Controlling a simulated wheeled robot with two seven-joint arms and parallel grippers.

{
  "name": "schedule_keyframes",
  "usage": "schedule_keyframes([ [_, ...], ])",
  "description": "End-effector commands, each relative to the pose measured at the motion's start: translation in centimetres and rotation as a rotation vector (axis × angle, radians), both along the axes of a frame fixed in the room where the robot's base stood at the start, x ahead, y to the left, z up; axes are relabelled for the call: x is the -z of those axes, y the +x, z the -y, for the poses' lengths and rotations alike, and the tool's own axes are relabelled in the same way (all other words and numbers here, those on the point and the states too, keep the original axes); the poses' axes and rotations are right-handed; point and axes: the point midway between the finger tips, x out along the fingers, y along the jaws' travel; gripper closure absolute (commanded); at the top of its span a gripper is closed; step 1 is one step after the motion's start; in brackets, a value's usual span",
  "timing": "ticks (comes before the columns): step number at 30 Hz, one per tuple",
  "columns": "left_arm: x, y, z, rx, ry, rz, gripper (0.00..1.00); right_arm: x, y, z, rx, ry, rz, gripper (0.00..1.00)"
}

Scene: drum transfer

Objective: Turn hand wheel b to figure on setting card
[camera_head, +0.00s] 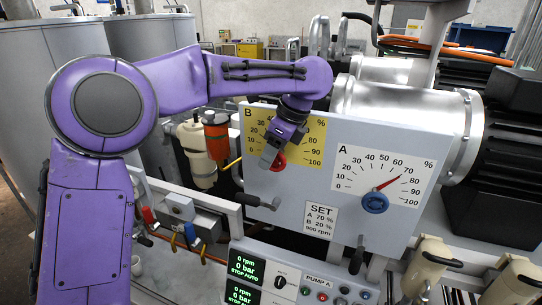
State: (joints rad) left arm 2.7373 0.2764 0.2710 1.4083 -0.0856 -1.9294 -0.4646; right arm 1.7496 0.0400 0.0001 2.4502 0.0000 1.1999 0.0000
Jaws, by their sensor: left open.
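Hand wheel B (280,164) is red and sits low on the yellow dial B (316,146), which is marked 0 to 100 %. My left gripper (270,157) is open right at the wheel and covers much of it. Whether its fingers touch the wheel I cannot tell. Dial B's pointer is hidden behind the gripper. The setting card (321,220) reads SET, A 70 %, B 20 %, 900 rpm. My right gripper is not in view.
The white dial A (350,165) is to the right, its red pointer near 70, with a blue hand wheel (375,202) below. Black levers stick out under the grey panel (263,188). A pump control box (290,283) with green readouts stands below.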

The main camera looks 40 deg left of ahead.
Motion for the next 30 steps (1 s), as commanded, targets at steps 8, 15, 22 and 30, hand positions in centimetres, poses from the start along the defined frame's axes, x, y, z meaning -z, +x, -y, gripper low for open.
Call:
schedule_keyframes([
  [8, 1.08, 0.00, -0.24, 0.004, 0.000, 0.000, 0.53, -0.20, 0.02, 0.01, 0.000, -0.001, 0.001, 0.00],
  [15, 1.06, -0.02, -0.24, 0.004, 0.001, 0.000, 0.99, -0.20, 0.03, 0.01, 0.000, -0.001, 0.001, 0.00],
  [22, 1.06, -0.01, -0.28, 0.003, -0.004, 0.001, 1.00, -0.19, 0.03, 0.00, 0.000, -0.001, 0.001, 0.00],
  [30, 1.09, -0.06, -0.44, 0.002, -0.084, 0.021, 1.00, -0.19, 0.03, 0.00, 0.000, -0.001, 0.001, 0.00],
])
